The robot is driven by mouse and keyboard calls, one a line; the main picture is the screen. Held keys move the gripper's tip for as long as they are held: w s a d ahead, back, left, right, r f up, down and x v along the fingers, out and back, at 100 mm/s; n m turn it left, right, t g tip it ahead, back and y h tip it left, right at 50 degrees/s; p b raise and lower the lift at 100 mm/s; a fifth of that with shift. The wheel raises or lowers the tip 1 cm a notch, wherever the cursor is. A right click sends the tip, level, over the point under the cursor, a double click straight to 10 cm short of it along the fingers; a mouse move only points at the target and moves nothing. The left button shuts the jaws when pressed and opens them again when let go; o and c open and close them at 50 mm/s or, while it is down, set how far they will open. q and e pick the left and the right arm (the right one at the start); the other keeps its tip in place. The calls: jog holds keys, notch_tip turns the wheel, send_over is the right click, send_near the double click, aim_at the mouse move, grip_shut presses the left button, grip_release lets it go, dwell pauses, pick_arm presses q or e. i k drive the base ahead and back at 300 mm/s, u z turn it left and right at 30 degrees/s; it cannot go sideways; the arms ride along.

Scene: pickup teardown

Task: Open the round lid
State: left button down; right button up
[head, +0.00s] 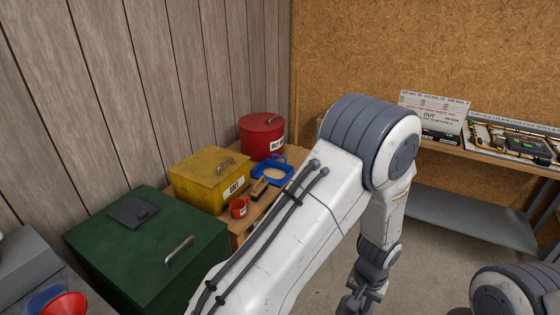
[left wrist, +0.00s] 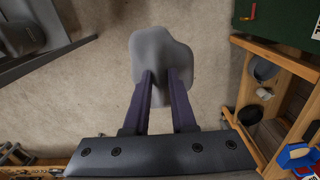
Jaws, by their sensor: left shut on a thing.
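The red round can (head: 262,137) stands at the back corner of the wooden bench in the head view. Its round lid (head: 261,122) with a dark handle looks shut. My left gripper (head: 362,303) hangs low over the floor, right of the bench and well apart from the can. In the left wrist view the left gripper (left wrist: 162,78) is shut on a grey, cloth-like piece (left wrist: 162,50) with a lobed outline. The can does not show in that view. My right gripper is out of sight; only part of that arm shows.
A yellow box (head: 208,178), a blue tray-like frame (head: 287,168) and a red cup (head: 239,207) crowd the bench before the can. A green chest (head: 145,245) stands nearer. A metal shelf (head: 465,225) stands right; the floor (head: 425,280) between is clear.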

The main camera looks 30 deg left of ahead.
aim_at(260, 121)
jog(key=i, duration=2.95)
jog(key=u, duration=2.4)
jog(key=i, duration=0.5)
jog(key=u, duration=0.05)
